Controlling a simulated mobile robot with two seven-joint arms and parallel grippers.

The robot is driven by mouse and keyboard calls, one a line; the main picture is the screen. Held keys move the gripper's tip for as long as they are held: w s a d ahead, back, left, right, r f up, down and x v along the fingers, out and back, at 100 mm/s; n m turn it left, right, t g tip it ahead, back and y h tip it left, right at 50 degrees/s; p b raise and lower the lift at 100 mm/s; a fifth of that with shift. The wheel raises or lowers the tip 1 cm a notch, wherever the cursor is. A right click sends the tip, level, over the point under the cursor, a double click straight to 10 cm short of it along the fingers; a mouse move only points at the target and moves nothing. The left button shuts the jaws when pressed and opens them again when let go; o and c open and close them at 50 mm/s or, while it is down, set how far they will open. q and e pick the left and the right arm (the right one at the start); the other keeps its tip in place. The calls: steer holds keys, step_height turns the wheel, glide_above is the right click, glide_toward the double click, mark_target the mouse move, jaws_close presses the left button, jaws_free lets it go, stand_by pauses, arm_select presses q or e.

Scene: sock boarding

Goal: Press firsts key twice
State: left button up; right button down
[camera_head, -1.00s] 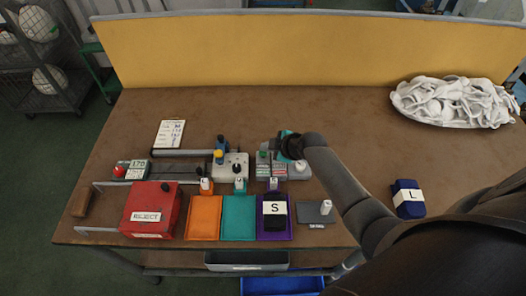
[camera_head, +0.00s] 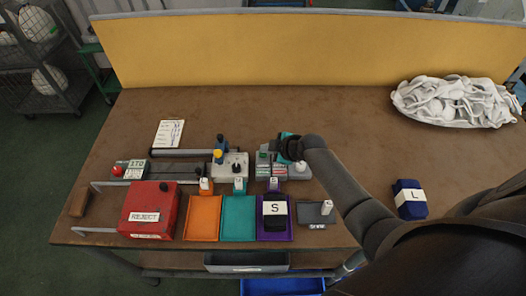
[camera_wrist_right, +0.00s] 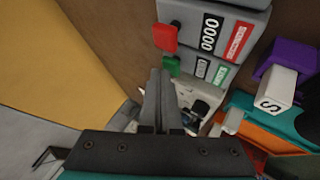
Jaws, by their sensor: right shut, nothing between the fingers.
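A grey counter box (camera_head: 263,170) stands at the middle of the bench. In the right wrist view it has a red key (camera_wrist_right: 165,38) beside a counter window reading 0000 (camera_wrist_right: 210,32), and a green key (camera_wrist_right: 172,66) with a white and a green label (camera_wrist_right: 220,74) too small to read. My right gripper (camera_head: 281,147) hangs over this box, shut and empty. In the right wrist view its fingertips (camera_wrist_right: 160,74) appear close beside the green key; I cannot tell if they touch it. My left gripper is not in view.
A red REJECT box (camera_head: 148,205), an orange tray (camera_head: 203,222), a teal tray (camera_head: 239,222) and a purple tray (camera_head: 275,236) with an S-banded bundle line the front edge. An L-banded bundle (camera_head: 409,205) and white socks (camera_head: 452,100) lie right. The back middle is clear.

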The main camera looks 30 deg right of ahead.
mark_target(266, 155)
steer(key=shift+f, duration=0.2)
stand_by(0.3)
steer(key=shift+r+p, duration=0.85)
steer(key=shift+r, duration=0.25)
step_height(266, 155, up, 5)
steer(key=p, duration=0.4)
steer(key=shift+r+p, duration=0.1)
steer(key=shift+p, duration=0.2)
stand_by(1.9)
